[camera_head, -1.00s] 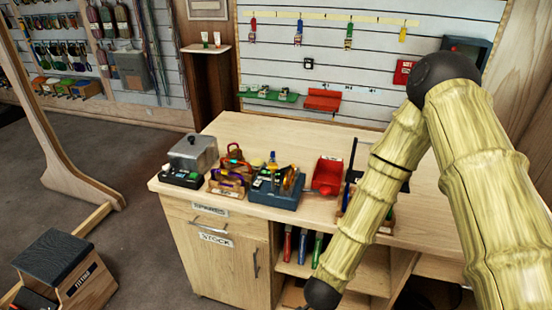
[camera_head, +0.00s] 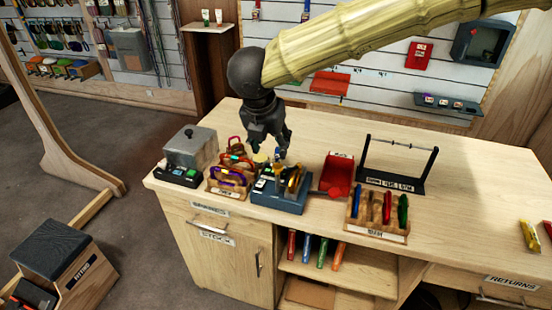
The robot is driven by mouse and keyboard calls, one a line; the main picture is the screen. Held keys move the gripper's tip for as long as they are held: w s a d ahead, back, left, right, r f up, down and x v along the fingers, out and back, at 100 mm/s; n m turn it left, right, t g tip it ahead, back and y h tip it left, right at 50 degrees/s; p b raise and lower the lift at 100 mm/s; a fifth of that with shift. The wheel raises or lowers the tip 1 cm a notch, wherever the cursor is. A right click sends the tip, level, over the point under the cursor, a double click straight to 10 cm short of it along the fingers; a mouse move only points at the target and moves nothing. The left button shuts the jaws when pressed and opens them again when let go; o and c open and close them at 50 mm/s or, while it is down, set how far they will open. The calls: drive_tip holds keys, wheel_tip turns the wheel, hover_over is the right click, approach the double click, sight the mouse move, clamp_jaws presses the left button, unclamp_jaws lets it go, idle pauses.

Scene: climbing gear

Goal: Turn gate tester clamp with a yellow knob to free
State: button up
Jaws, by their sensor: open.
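A blue-grey box (camera_head: 282,203) with green and white markings and upright yellow-orange parts (camera_head: 294,180) stands near the front edge of the workbench. It looks like the gate tester. A small pale yellow piece (camera_head: 261,158) shows at its back left, perhaps the knob; its setting is too small to tell. My black gripper (camera_head: 284,153) points down just above and behind the box. Its fingers are open with nothing visible between them. They partly hide the back of the box, and I cannot tell whether they touch anything.
Wooden racks with carabiners (camera_head: 229,180) and a grey lidded box (camera_head: 190,147) stand left of the box.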

sight(278, 167)
drive_tip(key=p+x, duration=0.3)
drive_tip(key=x, duration=0.7)
drive_tip(key=shift+w+d+f, duration=0.1)
drive_tip(key=shift+d+f, duration=0.1)
drive_tip(key=shift+f, duration=0.15)
clamp_jaws()
